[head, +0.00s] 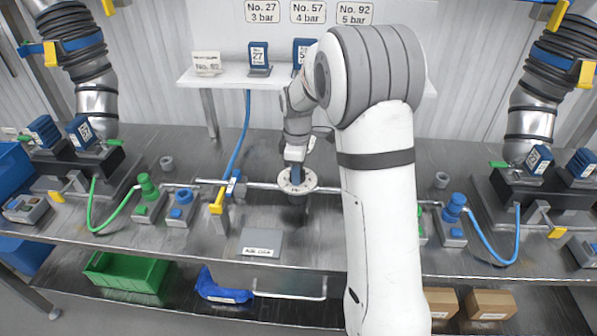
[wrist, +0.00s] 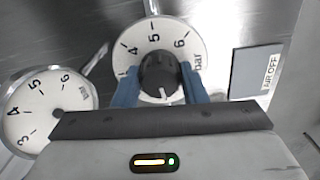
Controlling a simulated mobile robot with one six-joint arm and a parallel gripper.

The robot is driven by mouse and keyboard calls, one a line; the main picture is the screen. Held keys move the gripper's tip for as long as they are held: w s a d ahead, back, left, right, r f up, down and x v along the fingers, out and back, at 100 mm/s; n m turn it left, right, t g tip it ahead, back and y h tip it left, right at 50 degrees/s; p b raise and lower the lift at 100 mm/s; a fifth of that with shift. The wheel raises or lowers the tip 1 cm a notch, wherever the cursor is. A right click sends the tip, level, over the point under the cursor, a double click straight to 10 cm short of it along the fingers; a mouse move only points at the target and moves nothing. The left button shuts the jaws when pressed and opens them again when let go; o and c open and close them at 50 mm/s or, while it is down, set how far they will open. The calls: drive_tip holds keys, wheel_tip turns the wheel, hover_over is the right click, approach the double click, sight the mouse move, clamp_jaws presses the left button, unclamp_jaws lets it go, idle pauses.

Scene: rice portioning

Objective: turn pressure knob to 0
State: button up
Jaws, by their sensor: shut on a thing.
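The pressure knob (wrist: 159,73) is dark and ribbed, in the middle of a round white dial (wrist: 121,56) marked 4, 5, 6 and bar in the wrist view. Its white pointer line is at its lower edge, away from the 5. The lower part of the dial is hidden by my gripper, and I see no 0. My gripper (wrist: 160,80) has its two blue fingers on either side of the knob, shut on it. In the head view my gripper (head: 297,175) reaches down onto the white dial (head: 311,181); the knob is hidden there.
A white gauge (wrist: 38,96) with 3 to 6 showing lies left of the dial. A grey AIR OFF plate (head: 262,243) is at the bench front. A pipe with green (head: 148,187) and blue valves runs left. Cards reading 3, 4 and 5 bar hang above the shelf (head: 228,76).

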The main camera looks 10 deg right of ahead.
drive_tip(key=n, duration=0.3)
drive_tip(key=shift+n, duration=0.4)
drive_tip(key=shift+n+b, duration=0.45)
drive_tip(key=shift+n, duration=1.45)
drive_tip(key=o, duration=1)
drive_tip(key=shift+c, duration=0.2)
wheel_tip(320, 180, up, 8)
drive_tip(key=shift+f, duration=0.25)
drive_tip(key=shift+r, duration=0.15)
